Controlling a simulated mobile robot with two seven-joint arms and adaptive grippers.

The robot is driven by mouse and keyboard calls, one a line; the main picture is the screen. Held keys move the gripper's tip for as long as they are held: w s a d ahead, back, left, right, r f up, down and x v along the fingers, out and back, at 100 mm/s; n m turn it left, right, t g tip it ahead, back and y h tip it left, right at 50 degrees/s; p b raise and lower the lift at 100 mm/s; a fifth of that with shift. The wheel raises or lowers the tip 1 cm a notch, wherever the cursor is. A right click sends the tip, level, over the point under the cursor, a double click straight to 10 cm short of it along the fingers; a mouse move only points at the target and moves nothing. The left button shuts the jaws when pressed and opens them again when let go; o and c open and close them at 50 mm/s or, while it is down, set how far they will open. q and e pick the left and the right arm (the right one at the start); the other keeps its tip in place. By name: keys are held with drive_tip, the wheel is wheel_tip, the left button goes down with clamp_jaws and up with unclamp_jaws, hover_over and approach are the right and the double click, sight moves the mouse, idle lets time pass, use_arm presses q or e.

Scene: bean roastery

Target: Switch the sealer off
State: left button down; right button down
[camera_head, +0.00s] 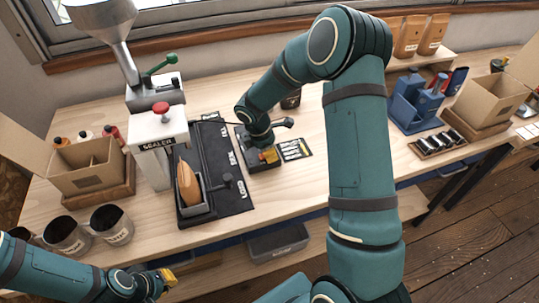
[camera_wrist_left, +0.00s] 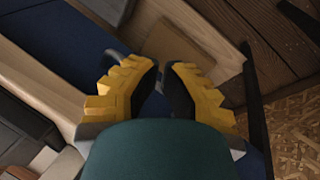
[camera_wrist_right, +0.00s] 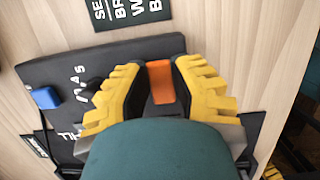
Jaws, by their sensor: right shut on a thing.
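The white sealer (camera_head: 158,158), lettered SEALER and topped by a red knob (camera_head: 161,108), stands at the left of the table. To its right is a dark panel (camera_head: 291,157). My right gripper (camera_head: 268,153) is down at this panel. In the right wrist view my right gripper (camera_wrist_right: 161,80) is shut on an orange switch piece (camera_wrist_right: 161,82) on the dark panel (camera_wrist_right: 60,68). A blue piece (camera_wrist_right: 44,97) sits at the panel's left. My left gripper (camera_head: 170,278) is low in front of the table; in the left wrist view (camera_wrist_left: 166,70) its fingers are apart and empty.
A brown pouch (camera_head: 187,187) stands in a holder on a black mat (camera_head: 232,199). Dark mugs (camera_head: 112,224) stand front left. Cardboard boxes (camera_head: 84,176) and a blue organiser (camera_head: 412,105) flank the work area. A grey bin (camera_head: 278,243) is below the table top.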

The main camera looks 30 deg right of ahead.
drive_tip(key=shift+s+f, duration=0.1)
idle(0.3)
drive_tip(key=c, duration=0.8)
unclamp_jaws()
drive_tip(key=v, duration=1.2)
drive_tip(key=shift+a, duration=0.25)
